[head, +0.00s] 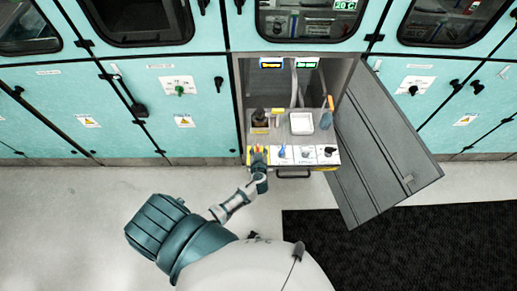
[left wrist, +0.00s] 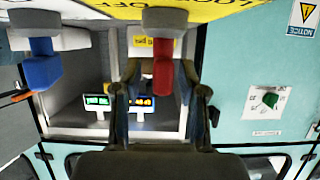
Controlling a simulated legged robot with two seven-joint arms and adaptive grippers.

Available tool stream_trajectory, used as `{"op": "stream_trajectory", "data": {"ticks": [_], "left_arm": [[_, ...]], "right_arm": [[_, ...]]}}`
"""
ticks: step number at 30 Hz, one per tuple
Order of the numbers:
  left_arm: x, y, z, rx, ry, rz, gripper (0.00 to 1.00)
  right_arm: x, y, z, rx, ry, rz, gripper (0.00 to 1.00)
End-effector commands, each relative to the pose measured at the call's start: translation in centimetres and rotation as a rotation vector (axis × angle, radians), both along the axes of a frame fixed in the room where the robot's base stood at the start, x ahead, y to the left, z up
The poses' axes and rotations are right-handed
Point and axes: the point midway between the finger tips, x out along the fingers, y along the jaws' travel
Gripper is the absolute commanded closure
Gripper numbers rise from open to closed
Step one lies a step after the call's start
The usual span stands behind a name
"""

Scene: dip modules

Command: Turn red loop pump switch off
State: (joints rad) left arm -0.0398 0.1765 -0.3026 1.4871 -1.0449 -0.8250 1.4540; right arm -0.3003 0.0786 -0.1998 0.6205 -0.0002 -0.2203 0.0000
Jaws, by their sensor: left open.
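The red switch (left wrist: 163,66) shows in the left wrist view, its red handle hanging down from a grey round base on a yellow-labelled panel. My left gripper (left wrist: 160,75) is open, with one finger on each side of the red handle; I cannot tell whether they touch it. In the head view my left gripper (head: 257,161) is at the left end of the white switch panel (head: 308,160) and mostly hides the red switch. A blue switch (left wrist: 41,66) sits beside the red one; it also shows in the head view (head: 282,152). My right gripper is not in view.
The panel fronts a pulled-out shelf (head: 285,128) in an open cabinet bay, holding a white tray (head: 301,123) and an orange-handled tool (head: 328,113). A black switch (head: 329,151) is at the panel's right. The open grey door (head: 385,140) stands right. Two lit displays (head: 306,63) are behind.

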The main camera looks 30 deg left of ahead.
Motion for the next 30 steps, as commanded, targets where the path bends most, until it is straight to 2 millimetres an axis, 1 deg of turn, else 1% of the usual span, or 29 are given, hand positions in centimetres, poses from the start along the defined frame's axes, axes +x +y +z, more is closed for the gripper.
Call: {"op": "stream_trajectory", "data": {"ticks": [1,2,3,5,6,7,14,20,26,30], "left_arm": [[0.0,0.01,0.01,0.0,0.0,0.0,0.58],[-0.01,0.01,0.01,0.0,0.0,0.0,0.63],[-0.01,0.01,0.01,0.0,0.0,0.0,0.73],[-0.01,0.01,0.02,0.0,0.0,0.0,0.88],[-0.01,-0.01,0.03,0.0,0.0,0.0,0.98],[-0.01,-0.01,0.02,0.0,0.0,0.0,1.0],[-0.02,0.01,0.02,0.001,0.0,-0.004,1.0],[-0.03,0.12,0.05,0.002,-0.001,-0.049,1.0],[-0.06,0.2,0.07,0.003,-0.001,-0.168,1.0],[-0.05,0.22,0.15,0.003,-0.002,-0.288,1.0]], "right_arm": [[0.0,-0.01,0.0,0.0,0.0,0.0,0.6],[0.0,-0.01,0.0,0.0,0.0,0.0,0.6],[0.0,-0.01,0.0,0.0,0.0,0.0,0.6],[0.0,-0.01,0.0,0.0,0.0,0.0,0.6],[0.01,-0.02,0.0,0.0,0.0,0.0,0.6],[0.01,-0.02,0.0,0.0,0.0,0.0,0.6],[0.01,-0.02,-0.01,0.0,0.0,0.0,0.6],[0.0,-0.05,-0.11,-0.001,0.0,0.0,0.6],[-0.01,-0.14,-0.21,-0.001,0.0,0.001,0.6],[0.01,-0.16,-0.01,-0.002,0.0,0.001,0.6]]}}
